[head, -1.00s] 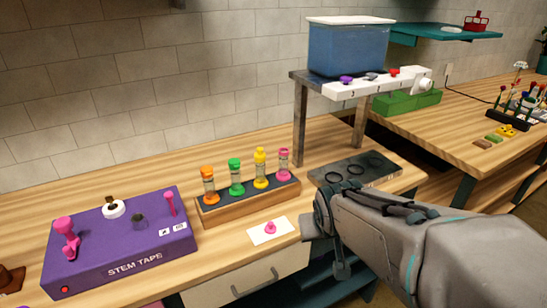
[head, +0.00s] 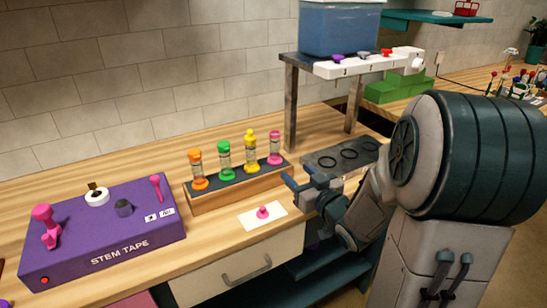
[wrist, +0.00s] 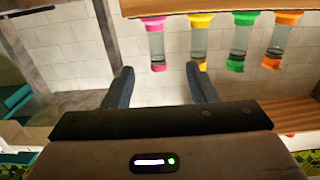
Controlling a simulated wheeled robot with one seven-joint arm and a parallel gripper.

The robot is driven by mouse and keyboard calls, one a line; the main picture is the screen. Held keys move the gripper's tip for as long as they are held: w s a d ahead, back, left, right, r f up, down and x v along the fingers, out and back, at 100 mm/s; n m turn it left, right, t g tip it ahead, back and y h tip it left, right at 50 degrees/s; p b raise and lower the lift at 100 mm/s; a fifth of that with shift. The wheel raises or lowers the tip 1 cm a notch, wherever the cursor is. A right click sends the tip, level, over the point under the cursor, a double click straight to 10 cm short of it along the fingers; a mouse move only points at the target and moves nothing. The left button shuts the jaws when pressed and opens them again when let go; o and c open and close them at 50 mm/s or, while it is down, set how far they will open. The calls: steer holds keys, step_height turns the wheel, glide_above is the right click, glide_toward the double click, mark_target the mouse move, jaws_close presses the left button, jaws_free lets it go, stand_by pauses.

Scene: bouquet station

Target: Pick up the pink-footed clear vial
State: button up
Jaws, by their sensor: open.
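The pink-footed clear vial (head: 274,148) stands upright at the right end of a wooden rack (head: 240,190), with pink at its top and foot. In the wrist view, which looks upside down, the same vial (wrist: 157,42) appears between and beyond my fingertips. My gripper (head: 301,176) is open and empty, in front of and to the right of the rack's right end. Its fingers (wrist: 159,72) are apart in the wrist view and do not appear to touch the vial.
Yellow (head: 250,152), green (head: 225,160) and orange (head: 197,170) vials stand left of the pink one. A metal-legged stand (head: 290,110) with a blue tank (head: 340,28) rises behind right. A white card (head: 250,221) with a pink piece lies in front. A purple tape box (head: 105,235) sits left.

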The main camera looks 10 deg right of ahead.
mark_target(278, 150)
steer(key=x, duration=0.8)
steer(key=shift+w+a+r+p, duration=0.1)
steer(key=shift+w+r+p, duration=0.1)
steer(key=shift+p, duration=0.2)
steer(key=x, duration=0.3)
steer(key=p+x, duration=0.1)
steer(key=shift+w+d, duration=0.35)
steer(key=shift+w, duration=0.05)
steer(key=shift+w+a, duration=0.15)
steer(key=shift+w, duration=0.2)
jaws_close()
